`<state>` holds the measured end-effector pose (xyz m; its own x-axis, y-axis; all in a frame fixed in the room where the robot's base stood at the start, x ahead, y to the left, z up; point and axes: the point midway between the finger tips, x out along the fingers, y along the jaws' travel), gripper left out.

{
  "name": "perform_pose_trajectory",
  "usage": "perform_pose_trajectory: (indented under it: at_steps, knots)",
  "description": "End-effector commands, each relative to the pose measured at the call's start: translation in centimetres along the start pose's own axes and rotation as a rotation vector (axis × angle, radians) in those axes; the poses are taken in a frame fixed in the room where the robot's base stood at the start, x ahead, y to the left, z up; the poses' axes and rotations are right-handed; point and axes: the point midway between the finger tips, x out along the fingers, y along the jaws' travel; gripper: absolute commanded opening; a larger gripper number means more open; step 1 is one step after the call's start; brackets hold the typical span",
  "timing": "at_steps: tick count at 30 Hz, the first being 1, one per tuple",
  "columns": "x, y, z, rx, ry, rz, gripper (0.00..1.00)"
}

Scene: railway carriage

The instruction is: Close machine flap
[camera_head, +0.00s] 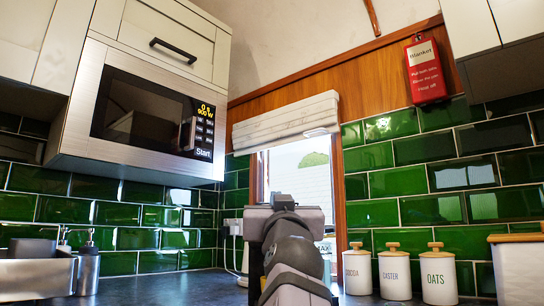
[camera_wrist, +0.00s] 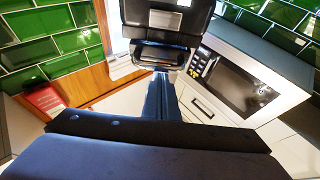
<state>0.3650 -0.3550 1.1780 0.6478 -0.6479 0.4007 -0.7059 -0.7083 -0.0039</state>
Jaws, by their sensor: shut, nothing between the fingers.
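A dark machine (camera_wrist: 178,48) with a silver plate shows at the top centre of the wrist view, which is turned upside down. A black part with a pale edge, perhaps its flap, projects toward my gripper (camera_wrist: 161,76); I cannot tell how far open it is. My gripper's dark fingers are shut and empty, reaching close to this part; I cannot tell whether they touch it. In the head view my gripper (camera_head: 285,212) is seen from behind, in front of the window. My arm hides the fingertips and most or all of the machine there.
A microwave (camera_head: 140,118) hangs under the upper cabinets at left. Canisters labelled cocoa (camera_head: 357,273), caster (camera_head: 394,276) and oats (camera_head: 438,278) stand right of my arm. A soap dispenser (camera_head: 87,270) stands at left. The counter (camera_head: 175,288) between it and my arm is clear.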

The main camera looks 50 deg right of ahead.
Motion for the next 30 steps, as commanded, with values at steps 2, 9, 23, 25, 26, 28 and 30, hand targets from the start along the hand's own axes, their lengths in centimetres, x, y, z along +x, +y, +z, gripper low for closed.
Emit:
perform_pose_trajectory:
  at_steps: [2, 9, 23, 25, 26, 28, 30]
  knots:
    - [0.0, 0.0, -0.1, 0.0, 0.0, 0.0, 0.0]
    - [0.5, 0.0, -1.8, 0.0, 0.001, 0.0, 0.0]
    - [-4.5, 0.1, -3.0, -0.001, 0.002, 0.002, 0.0]
    - [-5.7, 0.1, -2.9, 0.0, 0.002, 0.002, 0.0]
    - [-6.2, 0.1, -2.9, -0.001, 0.002, 0.002, 0.0]
    - [-7.2, 0.0, -2.8, 0.0, 0.001, 0.001, 0.0]
    - [-7.8, 0.1, -2.7, 0.0, 0.001, 0.002, 0.0]
